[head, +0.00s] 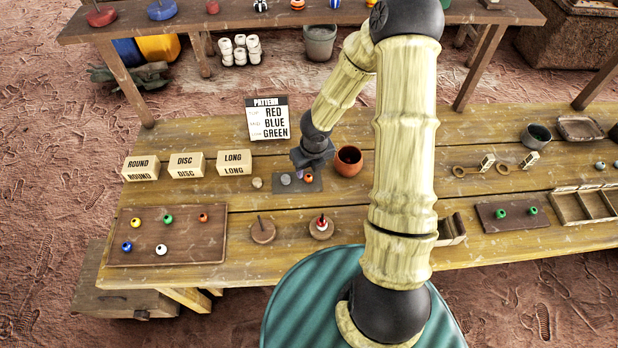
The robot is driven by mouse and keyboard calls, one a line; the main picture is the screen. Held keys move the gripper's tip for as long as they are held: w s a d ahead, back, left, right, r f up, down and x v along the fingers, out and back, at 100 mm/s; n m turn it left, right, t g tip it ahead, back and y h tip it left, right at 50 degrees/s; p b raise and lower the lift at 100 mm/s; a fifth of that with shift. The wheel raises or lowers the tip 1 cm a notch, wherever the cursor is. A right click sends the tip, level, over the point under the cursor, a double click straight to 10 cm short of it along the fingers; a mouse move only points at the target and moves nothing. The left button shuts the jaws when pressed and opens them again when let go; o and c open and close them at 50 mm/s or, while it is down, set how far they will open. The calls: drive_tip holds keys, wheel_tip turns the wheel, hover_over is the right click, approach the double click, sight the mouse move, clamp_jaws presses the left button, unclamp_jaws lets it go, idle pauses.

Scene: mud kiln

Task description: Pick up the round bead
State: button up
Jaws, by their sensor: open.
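My gripper (304,168) hangs low above a small dark mat (312,187) in the middle of the bench; its jaws are open, with nothing seen between them. On the mat lie a grey bead (285,179) and an orange bead (308,179), with a small purplish piece (300,174) partly hidden by the gripper. A pale round bead (257,183) lies on the wood just left of the mat. A brown board (180,233) at left holds several beads in green, orange, blue, yellow and white. Which one is the round bead I cannot tell.
A reddish clay pot (349,161) stands close right of the gripper. Blocks marked ROUND (141,168), DISC (186,165) and LONG (234,163) stand at left, with a pattern sign (268,118) behind. Two peg stands (263,232) (321,229) are in front.

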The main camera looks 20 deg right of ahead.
sight(309, 175)
drive_tip(key=f, duration=0.1)
drive_tip(key=f+b, duration=0.1)
drive_tip(key=f, duration=0.1)
drive_tip(key=w+f, duration=0.1)
drive_tip(key=f, duration=0.1)
drive_tip(key=shift+a+b, duration=0.1)
drive_tip(key=shift+b, duration=0.2)
drive_tip(key=shift+s, duration=0.1)
drive_tip(key=c, duration=1)
